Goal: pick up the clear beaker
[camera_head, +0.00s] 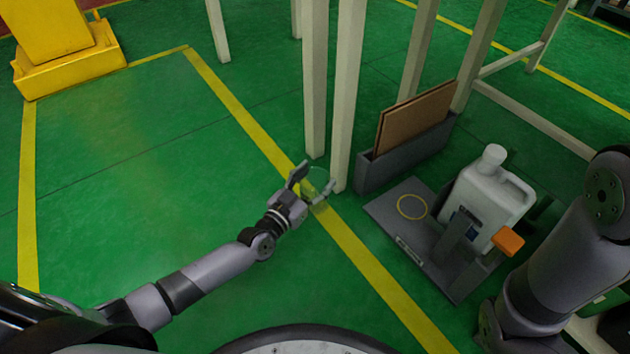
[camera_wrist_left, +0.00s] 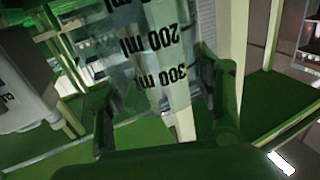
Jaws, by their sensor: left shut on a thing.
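The clear beaker (camera_head: 319,176) is between the fingers of my left gripper (camera_head: 315,180), which is shut on it. In the head view it is small and see-through, in front of the pale legs and over the yellow floor line. In the left wrist view the beaker (camera_wrist_left: 160,45) fills the upper middle, with black "200 ml" and "300 ml" marks that read upside down. The fingers of my left gripper (camera_wrist_left: 165,110) stand on either side of it. I cannot tell what is under the beaker. My right arm is at the right; its gripper does not show.
A grey dispenser stand (camera_head: 385,206) with a yellow ring holds a white jug (camera_head: 488,198) at the right. A grey holder (camera_head: 405,160) with brown panels stands behind it. Pale legs (camera_head: 345,90) rise close beyond my left gripper. Green floor at the left is clear.

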